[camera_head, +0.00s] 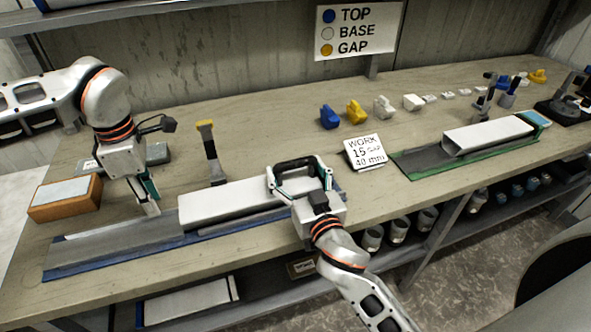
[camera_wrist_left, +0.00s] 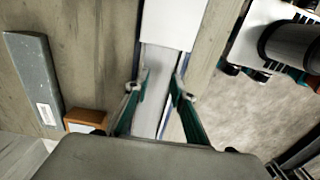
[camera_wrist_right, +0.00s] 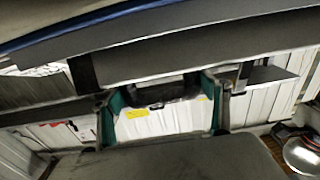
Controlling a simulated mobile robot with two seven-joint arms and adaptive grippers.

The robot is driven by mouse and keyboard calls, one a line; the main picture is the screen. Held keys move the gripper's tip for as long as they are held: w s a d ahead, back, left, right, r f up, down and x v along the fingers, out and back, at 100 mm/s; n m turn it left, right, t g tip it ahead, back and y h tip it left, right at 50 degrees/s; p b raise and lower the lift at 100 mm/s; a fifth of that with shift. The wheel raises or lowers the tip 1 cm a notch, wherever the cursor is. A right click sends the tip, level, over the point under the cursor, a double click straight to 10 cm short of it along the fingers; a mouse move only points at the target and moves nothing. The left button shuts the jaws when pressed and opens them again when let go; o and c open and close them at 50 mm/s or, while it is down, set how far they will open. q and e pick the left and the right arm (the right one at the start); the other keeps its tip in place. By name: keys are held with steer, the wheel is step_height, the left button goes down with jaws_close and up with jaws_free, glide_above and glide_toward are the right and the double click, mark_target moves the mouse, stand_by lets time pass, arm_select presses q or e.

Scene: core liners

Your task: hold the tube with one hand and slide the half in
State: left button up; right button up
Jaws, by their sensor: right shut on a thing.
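A long white tube (camera_head: 225,204) lies on the bench in a blue-edged grey bed (camera_head: 70,273). A grey half (camera_head: 135,231) lies in line with it at its left end; I cannot tell how far it reaches inside. My left gripper (camera_head: 150,211) is open over the half. In the left wrist view its fingers (camera_wrist_left: 158,88) stand on both sides of the grey half (camera_wrist_left: 150,118), below the white tube (camera_wrist_left: 172,22). My right gripper (camera_head: 299,182) is shut on a black handle (camera_head: 293,163) at the tube's right part. The handle also shows in the right wrist view (camera_wrist_right: 160,92).
An upright post with a yellow top (camera_head: 211,150) stands behind the tube. An orange-brown box (camera_head: 65,199) and a grey block (camera_head: 150,153) are at the left. A work card (camera_head: 364,151), coloured blocks (camera_head: 355,111) and a second white tube (camera_head: 487,134) are to the right.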

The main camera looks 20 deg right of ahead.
arm_select(q)
steer(key=shift+r, duration=0.75)
arm_select(e)
steer(key=shift+r, duration=0.2)
steer(key=o, duration=1.4)
steer(key=shift+o, duration=0.2)
steer(key=shift+s+f, duration=0.1)
steer(key=shift+f, duration=0.05)
steer(key=shift+s, duration=0.3)
steer(key=s, duration=1.1)
steer(key=shift+s, duration=0.15)
arm_select(q)
steer(key=shift+s, duration=0.1)
